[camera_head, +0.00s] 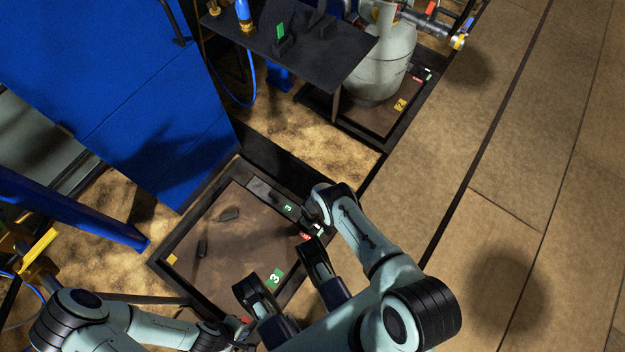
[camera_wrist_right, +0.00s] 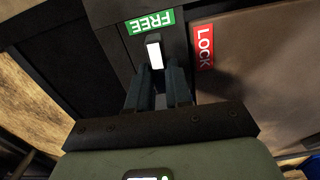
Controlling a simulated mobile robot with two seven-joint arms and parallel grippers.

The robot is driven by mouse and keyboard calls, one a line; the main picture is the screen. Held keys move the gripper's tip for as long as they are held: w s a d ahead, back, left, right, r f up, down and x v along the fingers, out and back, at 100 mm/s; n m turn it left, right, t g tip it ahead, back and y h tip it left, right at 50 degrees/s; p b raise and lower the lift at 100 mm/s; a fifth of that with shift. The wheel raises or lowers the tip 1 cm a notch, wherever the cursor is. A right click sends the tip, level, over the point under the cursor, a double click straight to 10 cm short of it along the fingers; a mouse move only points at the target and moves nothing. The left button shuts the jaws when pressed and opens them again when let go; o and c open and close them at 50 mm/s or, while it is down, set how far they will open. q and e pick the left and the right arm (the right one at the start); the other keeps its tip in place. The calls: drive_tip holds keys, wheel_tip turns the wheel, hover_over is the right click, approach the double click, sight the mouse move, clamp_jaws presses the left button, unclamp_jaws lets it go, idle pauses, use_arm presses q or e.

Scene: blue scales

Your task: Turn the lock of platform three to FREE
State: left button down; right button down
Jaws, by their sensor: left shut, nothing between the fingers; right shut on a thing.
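Platform three (camera_head: 222,270) is a brown plate in a dark frame, with green "3" labels. In the right wrist view its lock handle (camera_wrist_right: 155,52) is a small dark lever with a white face. The white face lies just below the upside-down green FREE label (camera_wrist_right: 150,21) and left of the red LOCK label (camera_wrist_right: 204,46). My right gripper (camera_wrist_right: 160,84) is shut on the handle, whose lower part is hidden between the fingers. In the head view my right wrist covers most of the lock. My left gripper (camera_head: 244,325) is shut and empty by the platform's near edge.
A grey gas cylinder (camera_head: 380,65) stands on another platform (camera_head: 375,118) at the back. A dark raised shelf (camera_head: 300,48) overhangs there. A large blue panel (camera_head: 100,85) is at upper left. The tiled floor (camera_head: 530,150) at right is clear.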

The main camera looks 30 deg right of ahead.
drive_tip(key=shift+n, duration=0.5)
drive_tip(key=c, duration=1)
unclamp_jaws()
drive_tip(key=shift+c, duration=0.2)
use_arm(q)
drive_tip(key=w+d+r+t+p, duration=0.1)
drive_tip(key=w+r+t+p, duration=0.3)
drive_tip(key=w, duration=0.8)
wheel_tip(320, 180, up, 5)
drive_tip(key=shift+d+f+m+p, duration=0.2)
drive_tip(key=shift+d+m+p, duration=0.15)
drive_tip(key=shift+p, duration=0.75)
use_arm(e)
wheel_tip(320, 180, up, 13)
drive_tip(key=shift+r, duration=0.2)
